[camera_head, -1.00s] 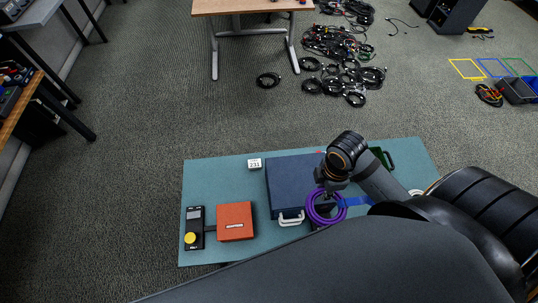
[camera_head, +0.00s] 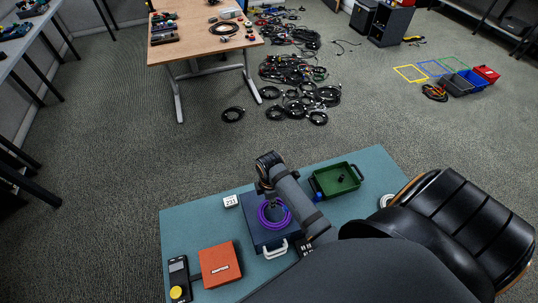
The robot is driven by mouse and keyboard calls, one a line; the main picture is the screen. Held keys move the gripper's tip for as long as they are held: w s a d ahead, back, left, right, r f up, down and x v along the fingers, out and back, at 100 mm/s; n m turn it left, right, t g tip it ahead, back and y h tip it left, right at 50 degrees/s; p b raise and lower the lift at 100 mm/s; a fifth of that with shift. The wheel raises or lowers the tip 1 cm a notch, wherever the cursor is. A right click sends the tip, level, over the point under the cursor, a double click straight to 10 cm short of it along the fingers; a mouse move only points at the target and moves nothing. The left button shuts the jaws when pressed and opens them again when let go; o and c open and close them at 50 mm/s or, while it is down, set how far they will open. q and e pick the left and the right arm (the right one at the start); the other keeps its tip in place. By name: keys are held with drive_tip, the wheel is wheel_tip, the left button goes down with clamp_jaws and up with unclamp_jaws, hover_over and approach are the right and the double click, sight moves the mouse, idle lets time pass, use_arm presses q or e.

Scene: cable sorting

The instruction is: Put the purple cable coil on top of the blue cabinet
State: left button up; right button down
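The purple cable coil (camera_head: 274,224) shows over the top of the dark blue cabinet (camera_head: 259,236), which lies on the teal table and has a white handle at its front. My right gripper (camera_head: 266,194) is at the coil's upper rim and appears shut on it; its fingertips are partly hidden by the wrist. I cannot tell whether the coil rests on the cabinet or hangs just above it. My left gripper is not in view.
On the teal table (camera_head: 185,228) are an orange box (camera_head: 219,265), a black device with a yellow knob (camera_head: 178,280), a small white display (camera_head: 230,201) and a green tray (camera_head: 336,180). My arm covers the table's right front part. A wooden table (camera_head: 200,50) and floor cables stand beyond.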

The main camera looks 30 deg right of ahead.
drive_tip(key=shift+w+a+f, duration=0.1)
drive_tip(key=shift+w+f, duration=0.1)
wheel_tip(320, 180, down, 2)
drive_tip(key=shift+w+a+f+p, duration=0.1)
drive_tip(key=shift+a+f+p, duration=0.1)
drive_tip(key=shift+p, duration=0.1)
drive_tip(key=shift+d+f, duration=0.15)
drive_tip(key=shift+f, duration=0.3)
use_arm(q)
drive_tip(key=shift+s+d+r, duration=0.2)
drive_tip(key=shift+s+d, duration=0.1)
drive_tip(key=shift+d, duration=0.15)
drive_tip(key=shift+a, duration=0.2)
use_arm(e)
drive_tip(key=c, duration=1.1)
unclamp_jaws()
drive_tip(key=shift+c, duration=0.2)
wheel_tip(320, 180, up, 12)
drive_tip(key=shift+r+b, duration=0.1)
drive_tip(key=shift+b, duration=0.85)
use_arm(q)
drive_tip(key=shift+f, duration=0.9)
